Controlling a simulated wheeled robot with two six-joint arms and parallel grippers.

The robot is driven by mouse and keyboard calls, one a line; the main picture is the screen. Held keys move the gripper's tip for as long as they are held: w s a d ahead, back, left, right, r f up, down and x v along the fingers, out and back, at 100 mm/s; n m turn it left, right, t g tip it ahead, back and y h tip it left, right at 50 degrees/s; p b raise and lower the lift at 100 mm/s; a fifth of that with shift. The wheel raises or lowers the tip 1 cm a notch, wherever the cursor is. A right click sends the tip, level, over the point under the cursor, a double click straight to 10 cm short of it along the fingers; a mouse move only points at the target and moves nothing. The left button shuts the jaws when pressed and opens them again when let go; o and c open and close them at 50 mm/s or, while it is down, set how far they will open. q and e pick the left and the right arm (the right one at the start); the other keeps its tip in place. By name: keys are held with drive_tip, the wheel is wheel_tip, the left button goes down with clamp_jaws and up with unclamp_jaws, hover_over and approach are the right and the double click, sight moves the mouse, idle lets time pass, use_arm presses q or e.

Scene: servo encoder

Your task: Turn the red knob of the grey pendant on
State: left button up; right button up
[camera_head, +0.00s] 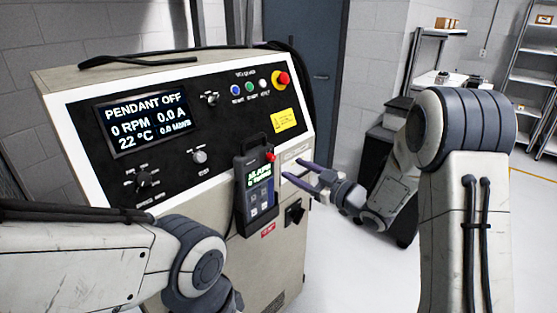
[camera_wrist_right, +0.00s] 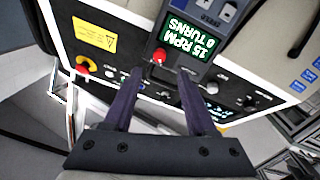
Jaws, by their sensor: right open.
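The grey pendant (camera_head: 256,208) hangs upright on the front of the control cabinet, with a small lit screen. Its red knob (camera_head: 270,156) sits at its upper right edge. My right gripper (camera_head: 299,172) is open and empty, just right of the pendant, its fingers pointing at it. In the right wrist view the red knob (camera_wrist_right: 159,57) shows just beyond the gap between the open fingertips (camera_wrist_right: 160,74), apart from both. There the pendant screen (camera_wrist_right: 190,40) reads 15 RPM, 0 TURNS. My left arm crosses the lower left; its gripper is out of view.
The cabinet display (camera_head: 147,120) reads PENDANT OFF, 0 RPM. A red and yellow stop button (camera_head: 281,79) and small coloured buttons are above the pendant. A black switch (camera_head: 294,212) is below right of it. A dark cart (camera_head: 385,145) stands behind my right arm.

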sight(274, 159)
drive_tip(key=p+x, duration=0.1)
drive_tip(key=x, duration=0.5)
drive_tip(key=shift+r+p, duration=0.1)
drive_tip(key=shift+p, duration=0.2)
drive_tip(key=shift+w+a, duration=0.35)
drive_tip(key=shift+w, duration=0.2)
clamp_jaws()
